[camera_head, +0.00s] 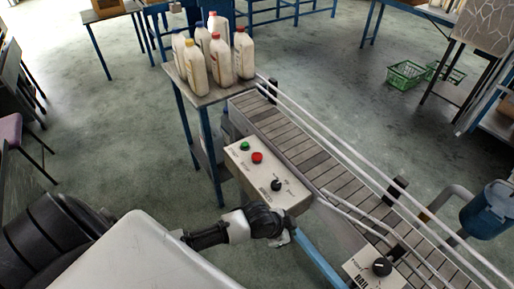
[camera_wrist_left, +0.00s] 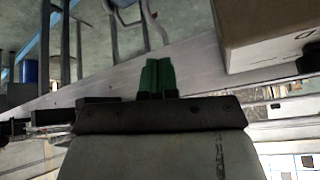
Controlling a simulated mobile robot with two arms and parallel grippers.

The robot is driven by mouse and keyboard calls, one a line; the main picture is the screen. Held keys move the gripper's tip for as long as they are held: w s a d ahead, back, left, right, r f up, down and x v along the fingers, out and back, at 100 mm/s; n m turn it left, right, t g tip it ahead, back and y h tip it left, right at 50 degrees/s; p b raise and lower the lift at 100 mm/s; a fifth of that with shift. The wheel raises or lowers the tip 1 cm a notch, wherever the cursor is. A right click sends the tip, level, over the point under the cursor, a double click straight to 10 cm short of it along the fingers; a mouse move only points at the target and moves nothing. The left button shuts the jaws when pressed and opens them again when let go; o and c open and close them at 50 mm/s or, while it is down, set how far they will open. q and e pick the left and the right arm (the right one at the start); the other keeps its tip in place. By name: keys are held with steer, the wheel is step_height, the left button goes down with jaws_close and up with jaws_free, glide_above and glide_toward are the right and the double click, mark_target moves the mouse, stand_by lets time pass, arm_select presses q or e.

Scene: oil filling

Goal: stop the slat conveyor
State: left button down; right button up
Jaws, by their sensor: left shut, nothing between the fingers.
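The slat conveyor (camera_head: 308,158) runs diagonally from the bottle table toward the lower right in the head view. A pale control box (camera_head: 262,177) is mounted beside it. The box carries a green button (camera_head: 245,146), a red button (camera_head: 257,157) and a black knob (camera_head: 276,184). My left gripper (camera_head: 282,236) is at the near lower edge of this box, below the knob; its fingers are hard to make out there. In the left wrist view its green fingers (camera_wrist_left: 157,76) are together with nothing between them. A pale box side (camera_wrist_left: 265,35) shows to their right. My right gripper is not in view.
A second box with a black knob (camera_head: 381,266) sits at the lower right. Several bottles (camera_head: 220,60) stand on a small table (camera_head: 203,98) at the conveyor's far end. A blue container (camera_head: 487,210) is at the right. Green baskets (camera_head: 406,75) lie on open floor.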

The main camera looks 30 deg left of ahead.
arm_select(q)
step_height(320, 180, up, 5)
steer(key=w+m+p, duration=0.1)
steer(key=w+m, duration=0.1)
steer(key=w, duration=0.1)
steer(key=shift+m+t, duration=0.7)
steer(key=w+a+r, duration=0.1)
steer(key=w+a, duration=0.2)
steer(key=w+a+r, duration=0.1)
steer(key=w+a, duration=0.2)
steer(key=a, duration=0.1)
steer(key=w+a+r+p, duration=0.1)
steer(key=w+a, duration=0.2)
steer(key=shift+a+r, duration=0.2)
step_height(320, 180, up, 6)
steer(key=t+y, duration=0.2)
glide_above(257, 157)
steer(key=shift+w, duration=0.1)
step_height(257, 157, down, 8)
steer(key=b, duration=0.5)
steer(key=shift+r, duration=0.2)
steer(key=shift+f+b, duration=0.65)
steer(key=shift+b, duration=0.15)
steer(key=shift+r, duration=0.1)
